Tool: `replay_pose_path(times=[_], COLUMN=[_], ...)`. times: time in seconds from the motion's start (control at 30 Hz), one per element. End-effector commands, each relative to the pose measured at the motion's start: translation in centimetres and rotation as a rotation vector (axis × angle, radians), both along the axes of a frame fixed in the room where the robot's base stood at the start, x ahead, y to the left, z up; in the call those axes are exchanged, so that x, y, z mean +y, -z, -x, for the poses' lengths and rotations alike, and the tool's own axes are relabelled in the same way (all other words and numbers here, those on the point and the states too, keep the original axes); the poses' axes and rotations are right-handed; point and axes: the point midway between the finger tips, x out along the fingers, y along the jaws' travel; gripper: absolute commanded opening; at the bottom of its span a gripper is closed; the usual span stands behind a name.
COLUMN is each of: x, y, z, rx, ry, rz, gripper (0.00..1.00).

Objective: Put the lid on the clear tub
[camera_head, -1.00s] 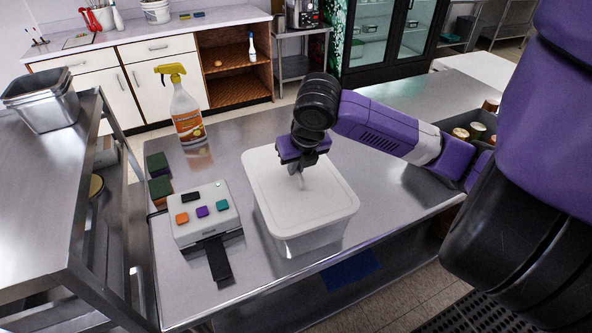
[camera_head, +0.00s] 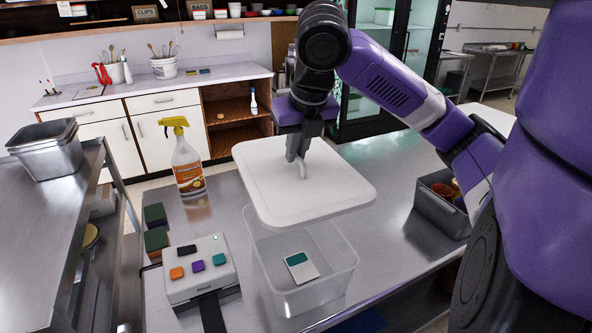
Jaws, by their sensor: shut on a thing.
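My gripper (camera_head: 299,160) is shut on the white lid (camera_head: 345,195), at a small handle near the lid's middle. The lid is held roughly level in the air above the clear tub (camera_head: 320,290), apart from its rim. The clear tub stands open on the steel table, and its far rim is partly hidden behind the lid. A small white card-like thing with a green top (camera_head: 301,267) lies inside the tub.
A grey box with coloured buttons (camera_head: 199,270) stands left of the tub. A grey bin (camera_head: 440,213) with several items is at the right. The table (camera_head: 385,235) between tub and bin is clear.

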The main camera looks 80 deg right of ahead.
Motion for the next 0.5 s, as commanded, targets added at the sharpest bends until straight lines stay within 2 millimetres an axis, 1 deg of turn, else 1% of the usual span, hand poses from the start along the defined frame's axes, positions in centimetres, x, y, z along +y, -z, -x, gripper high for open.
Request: replay_pose_path(times=[0.07, 0.13, 0.27, 0.3, 0.4, 0.5], x=[-0.2, -0.3, -0.3, -0.3, 0.0, 0.4], y=[0.4, 1.8, 5.8, 7.0, 9.7, 11.2], z=[0.5, 1.1, 1.8, 1.8, 1.7, 1.1], rx=[0.000, 0.001, 0.003, 0.003, 0.003, 0.003], ry=[0.010, 0.018, 0.028, 0.028, 0.023, 0.010], rz=[0.000, -0.002, -0.001, -0.001, -0.002, 0.001], gripper=[0.00, 0.00, 0.00, 0.00, 0.00, 0.00])
